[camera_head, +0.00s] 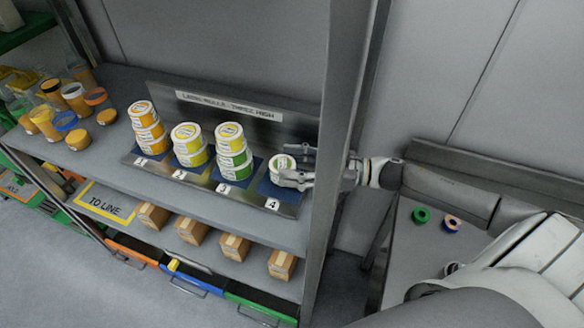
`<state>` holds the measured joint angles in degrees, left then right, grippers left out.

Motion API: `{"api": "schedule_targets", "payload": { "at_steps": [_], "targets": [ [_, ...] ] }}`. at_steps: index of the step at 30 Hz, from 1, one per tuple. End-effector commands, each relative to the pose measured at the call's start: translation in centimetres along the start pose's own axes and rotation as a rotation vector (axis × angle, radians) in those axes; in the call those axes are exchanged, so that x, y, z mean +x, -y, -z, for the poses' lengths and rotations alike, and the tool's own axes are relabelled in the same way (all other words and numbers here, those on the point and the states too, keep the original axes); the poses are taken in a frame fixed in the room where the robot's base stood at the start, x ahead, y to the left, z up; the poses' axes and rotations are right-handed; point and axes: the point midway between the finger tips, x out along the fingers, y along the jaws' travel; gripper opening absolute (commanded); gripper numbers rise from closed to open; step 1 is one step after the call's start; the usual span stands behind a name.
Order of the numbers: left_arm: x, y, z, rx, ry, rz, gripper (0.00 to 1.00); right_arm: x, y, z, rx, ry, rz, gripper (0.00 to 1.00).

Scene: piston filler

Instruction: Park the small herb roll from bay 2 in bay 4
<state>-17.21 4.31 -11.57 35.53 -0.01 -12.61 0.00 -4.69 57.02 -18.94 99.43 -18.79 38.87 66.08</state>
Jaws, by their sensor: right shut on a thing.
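A small label roll with a pale top and a green ring (281,163) is at bay 4 (274,187), between the fingers of my right gripper (298,166). The gripper reaches in from the right past the shelf post and is shut on the roll. The fingers cover part of it; I cannot tell whether its base touches the bay. Bay 2 (180,174) holds a short stack of yellow-sided rolls (190,146). Bay 3 holds a taller stack (234,151), yellow on top and green below. Bay 1 holds an orange and yellow stack (147,127). My left gripper is out of view.
The grey shelf post (338,130) stands close beside my right gripper. Jars (73,98) crowd the shelf's left end. Cardboard boxes (236,247) sit on the lower shelf.

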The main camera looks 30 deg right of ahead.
Motion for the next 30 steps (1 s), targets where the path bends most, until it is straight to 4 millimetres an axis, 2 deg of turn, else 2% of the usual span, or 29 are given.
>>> {"api": "schedule_targets", "payload": {
  "at_steps": [1, 6, 17, 18, 22, 23, 30],
  "targets": [
    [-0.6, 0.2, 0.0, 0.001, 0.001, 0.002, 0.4, 0.1, 0.0, -0.4, 0.004, -0.003, -0.002, 0.26],
    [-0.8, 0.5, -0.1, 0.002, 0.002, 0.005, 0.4, 0.1, 0.0, -1.7, 0.001, -0.002, 0.0, 0.26],
    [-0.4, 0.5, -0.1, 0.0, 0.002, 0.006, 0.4, 0.1, 0.1, -2.2, 0.0, -0.002, 0.001, 0.26],
    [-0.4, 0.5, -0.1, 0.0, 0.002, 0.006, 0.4, 0.1, 0.1, -2.3, 0.0, -0.001, 0.001, 0.54],
    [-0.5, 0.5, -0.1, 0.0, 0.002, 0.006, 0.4, 0.1, 0.1, -2.2, 0.0, -0.001, 0.001, 0.7],
    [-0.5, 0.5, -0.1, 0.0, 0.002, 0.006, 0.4, 0.1, 0.1, -2.2, 0.0, -0.001, 0.001, 0.74],
    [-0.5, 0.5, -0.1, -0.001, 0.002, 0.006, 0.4, 0.1, 0.1, -2.2, 0.001, 0.0, 0.001, 0.74]
  ]
}}
